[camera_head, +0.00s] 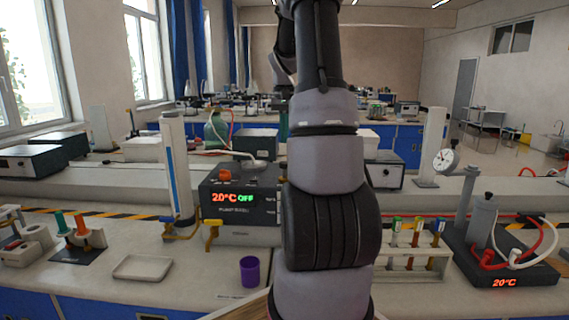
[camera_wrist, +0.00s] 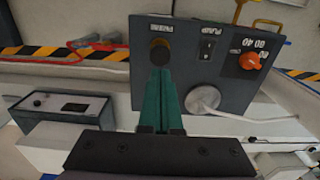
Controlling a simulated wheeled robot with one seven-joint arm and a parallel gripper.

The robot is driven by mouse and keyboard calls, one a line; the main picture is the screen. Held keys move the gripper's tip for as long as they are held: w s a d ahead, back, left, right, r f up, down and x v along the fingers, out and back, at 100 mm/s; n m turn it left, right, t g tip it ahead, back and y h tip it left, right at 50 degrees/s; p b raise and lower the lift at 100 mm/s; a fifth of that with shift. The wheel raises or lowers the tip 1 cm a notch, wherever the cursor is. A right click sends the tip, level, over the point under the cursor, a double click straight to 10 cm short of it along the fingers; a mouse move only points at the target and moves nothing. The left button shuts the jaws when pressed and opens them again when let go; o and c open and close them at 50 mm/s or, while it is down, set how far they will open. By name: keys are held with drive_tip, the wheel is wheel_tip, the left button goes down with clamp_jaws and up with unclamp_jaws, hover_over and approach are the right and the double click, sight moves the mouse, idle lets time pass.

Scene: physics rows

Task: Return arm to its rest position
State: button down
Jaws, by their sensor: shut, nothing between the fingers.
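My gripper (camera_wrist: 160,75) shows in the wrist view with its two green fingers together and nothing between them. The fingertips overlap the lower edge of a dark round knob on a dark control box (camera_wrist: 225,45); I cannot tell whether they touch it. In the head view my arm rises through the middle of the picture and bends away over the bench. The control box (camera_head: 222,202) stands behind and left of the arm, its display reading 20°C and OFF. Its orange knob (camera_wrist: 250,61) shows at the right in the wrist view.
A purple cup (camera_head: 250,271) and a shallow white tray (camera_head: 142,267) stand on the near bench. A rack with capped tubes (camera_head: 397,262) stands right of my arm. A device with hoses and a 20°C display (camera_head: 505,281) is farther right. A tall white stand (camera_head: 176,165) is left of the box.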

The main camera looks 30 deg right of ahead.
idle(0.4)
drive_tip(key=s+a+r+n+t, duration=0.1)
drive_tip(key=s+a+r+t, duration=0.1)
drive_tip(key=s+a+r, duration=0.35)
drive_tip(key=s+a+r+t, duration=0.1)
drive_tip(key=s+a+r, duration=0.15)
drive_tip(key=a, duration=0.65)
drive_tip(key=s+a+r+n+t, duration=0.1)
drive_tip(key=s+a+r+t, duration=0.1)
drive_tip(key=s+a+r, duration=0.4)
drive_tip(key=s+a+f+n+t+y, duration=0.1)
drive_tip(key=s+a+f+t+y, duration=0.1)
drive_tip(key=s+a, duration=0.4)
drive_tip(key=shift+s+a, duration=0.2)
drive_tip(key=shift+s, duration=0.15)
